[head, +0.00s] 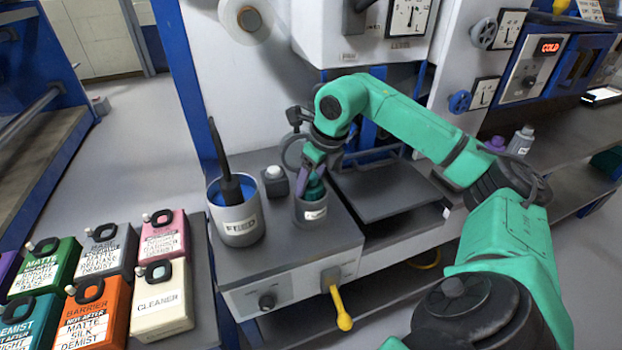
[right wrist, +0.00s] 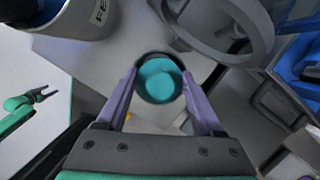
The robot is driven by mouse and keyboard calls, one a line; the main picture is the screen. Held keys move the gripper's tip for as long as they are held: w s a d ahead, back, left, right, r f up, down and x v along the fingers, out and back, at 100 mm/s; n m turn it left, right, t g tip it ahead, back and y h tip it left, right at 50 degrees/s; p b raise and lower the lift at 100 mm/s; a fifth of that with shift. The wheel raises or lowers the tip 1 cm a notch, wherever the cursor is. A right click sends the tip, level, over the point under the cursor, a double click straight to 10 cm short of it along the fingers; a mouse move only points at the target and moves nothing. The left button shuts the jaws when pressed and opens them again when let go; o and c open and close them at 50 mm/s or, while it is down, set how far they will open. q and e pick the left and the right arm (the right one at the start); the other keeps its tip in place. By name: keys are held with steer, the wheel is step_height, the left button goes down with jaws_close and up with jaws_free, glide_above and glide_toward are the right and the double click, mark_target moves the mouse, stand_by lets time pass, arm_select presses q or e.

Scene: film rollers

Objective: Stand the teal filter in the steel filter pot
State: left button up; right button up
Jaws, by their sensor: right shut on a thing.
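The steel filter pot (head: 311,211) stands on the grey bench top, a small grey cylinder with a white label. The teal filter (head: 316,190) shows at the pot's mouth, its lower part hidden by the pot wall. My right gripper (head: 311,172) comes down from above, its purple fingers shut on the filter. In the right wrist view the round teal filter (right wrist: 158,80) lies between the fingertips, inside the pot's dark rim (right wrist: 152,100). I cannot tell how deep it sits. My left gripper (right wrist: 46,94) shows small at the left of the right wrist view, its dark fingers apart and empty.
A larger labelled pot (head: 238,224) with blue liquid and a black handle stands left of the filter pot. A small black box with a white knob (head: 275,182) is between them. Several labelled bottles (head: 160,298) stand at the lower left. A yellow lever (head: 340,308) sticks out in front.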

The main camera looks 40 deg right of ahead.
steer(key=shift+f, duration=0.35)
stand_by(0.3)
steer(key=o, duration=1.3)
steer(key=shift+s+f, duration=0.1)
steer(key=shift+a+f, duration=0.1)
steer(key=p+v, duration=0.1)
steer(key=v, duration=0.6)
steer(key=p+v, duration=0.1)
steer(key=v, duration=0.7)
steer(key=shift+d, duration=0.2)
